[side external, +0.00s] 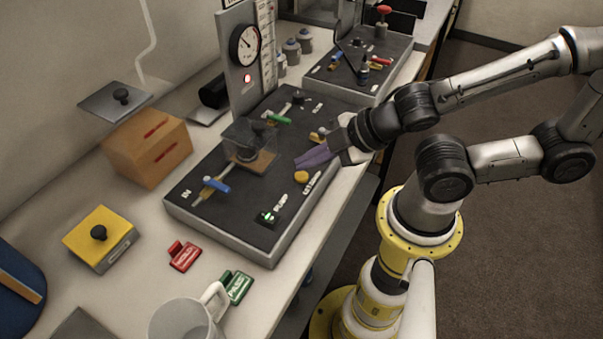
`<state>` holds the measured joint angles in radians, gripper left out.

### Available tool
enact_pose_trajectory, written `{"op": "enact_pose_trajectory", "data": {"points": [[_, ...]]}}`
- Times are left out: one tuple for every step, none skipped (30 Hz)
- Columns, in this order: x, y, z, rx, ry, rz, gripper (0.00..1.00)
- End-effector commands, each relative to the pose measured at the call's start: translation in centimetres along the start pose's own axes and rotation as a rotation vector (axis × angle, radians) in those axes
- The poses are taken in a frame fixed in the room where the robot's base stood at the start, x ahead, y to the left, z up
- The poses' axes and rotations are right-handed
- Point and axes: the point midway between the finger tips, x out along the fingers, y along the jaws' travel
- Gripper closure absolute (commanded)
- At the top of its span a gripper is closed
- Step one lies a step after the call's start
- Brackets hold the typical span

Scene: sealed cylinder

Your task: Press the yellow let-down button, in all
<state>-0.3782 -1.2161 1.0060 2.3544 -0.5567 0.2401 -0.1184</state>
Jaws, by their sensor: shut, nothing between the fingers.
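The yellow let-down button (301,176) is a small round cap on the dark panel (235,222), near its right edge, with a white label beside it. My gripper (300,162) reaches in from the right with its purple fingers shut and empty. The fingertips are just behind the button in the picture, close to it. I cannot tell how high they are above the panel or whether they touch anything. The button's top is in view.
On the panel are a clear box (250,139), a blue-handled valve (216,185), a green-handled valve (279,119) and a green-lit switch (268,216). A gauge (245,45) with a red lamp stands behind. Red (184,256) and green (237,287) tags and a mug (184,321) lie in front.

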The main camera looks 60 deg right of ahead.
Motion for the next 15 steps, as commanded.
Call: {"op": "enact_pose_trajectory", "data": {"points": [[0.00, 0.00, 0.00, 0.000, 0.000, 0.000, 1.00], [0.00, 0.00, 0.00, 0.000, 0.000, 0.000, 1.00], [0.00, 0.00, 0.00, 0.000, 0.000, 0.000, 1.00], [0.00, 0.00, 0.00, 0.000, 0.000, 0.000, 1.00], [0.00, 0.00, 0.00, 0.000, 0.000, 0.000, 1.00], [0.00, 0.00, 0.00, 0.000, 0.000, 0.000, 1.00], [0.00, 0.00, 0.00, 0.000, 0.000, 0.000, 1.00], [0.00, 0.00, 0.00, 0.000, 0.000, 0.000, 1.00], [0.01, -0.01, 0.01, 0.000, 0.000, 0.000, 1.00], [0.03, -0.02, 0.02, 0.000, 0.000, 0.000, 1.00], [0.06, -0.05, 0.05, 0.000, 0.000, 0.000, 1.00], [0.12, -0.09, 0.09, -0.001, 0.000, 0.000, 1.00], [0.18, -0.13, 0.14, -0.001, 0.000, 0.000, 1.00], [0.25, -0.19, 0.20, -0.001, -0.001, 0.000, 1.00], [0.35, -0.27, 0.28, -0.001, -0.001, 0.000, 1.00]]}}
